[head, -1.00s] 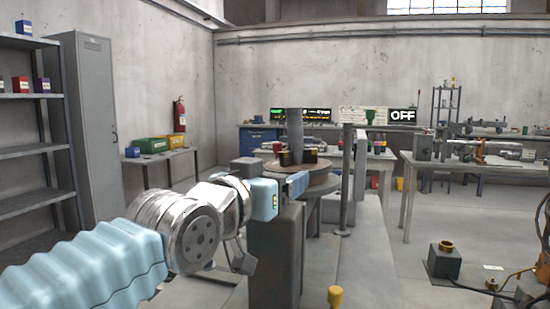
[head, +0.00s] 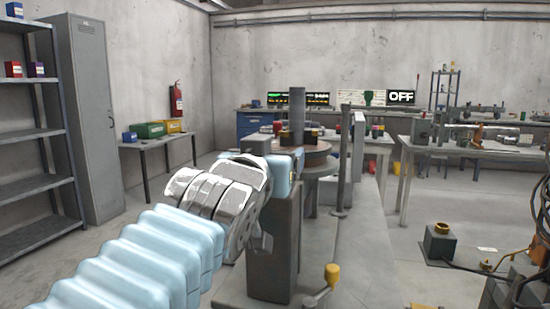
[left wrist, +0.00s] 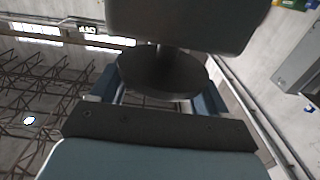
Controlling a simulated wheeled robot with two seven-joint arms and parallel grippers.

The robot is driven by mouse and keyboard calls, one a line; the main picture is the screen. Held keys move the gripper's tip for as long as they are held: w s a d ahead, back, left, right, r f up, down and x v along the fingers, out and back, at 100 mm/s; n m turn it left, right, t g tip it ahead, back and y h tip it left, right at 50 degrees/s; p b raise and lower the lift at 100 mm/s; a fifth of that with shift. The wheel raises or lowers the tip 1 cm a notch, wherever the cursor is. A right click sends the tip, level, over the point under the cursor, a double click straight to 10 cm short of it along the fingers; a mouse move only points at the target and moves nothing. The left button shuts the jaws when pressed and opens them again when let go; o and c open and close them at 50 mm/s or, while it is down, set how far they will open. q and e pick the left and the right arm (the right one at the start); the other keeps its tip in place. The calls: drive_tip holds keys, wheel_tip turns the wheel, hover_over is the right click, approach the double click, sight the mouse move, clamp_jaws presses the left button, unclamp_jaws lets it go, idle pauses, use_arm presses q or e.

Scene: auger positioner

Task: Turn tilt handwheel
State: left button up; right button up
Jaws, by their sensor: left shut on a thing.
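A dark round disc (left wrist: 160,75), which looks like the tilt handwheel, is in the left wrist view, on a short shaft below a large dark block (left wrist: 185,22). The two blue fingers of my left gripper (left wrist: 160,92) stand on either side of the disc and are shut on it. In the head view my left gripper (head: 292,161) is at the top of a grey post (head: 273,250), beside the round table (head: 300,153). My wrist hides most of the gripper and the disc there. My right gripper is not in view.
A crank with a yellow knob (head: 332,274) stands low at the front of the machine. A vertical column (head: 297,117) rises from the round table. A grey box with a brass top (head: 440,240) and cables lie on the floor at right.

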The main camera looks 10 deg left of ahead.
use_arm(q)
drive_tip(key=o, duration=1)
drive_tip(key=shift+f, duration=0.2)
drive_tip(key=shift+c, duration=0.2)
drive_tip(key=s+b, duration=0.2)
drive_tip(key=s, duration=1.2)
drive_tip(key=shift+w+a, duration=0.1)
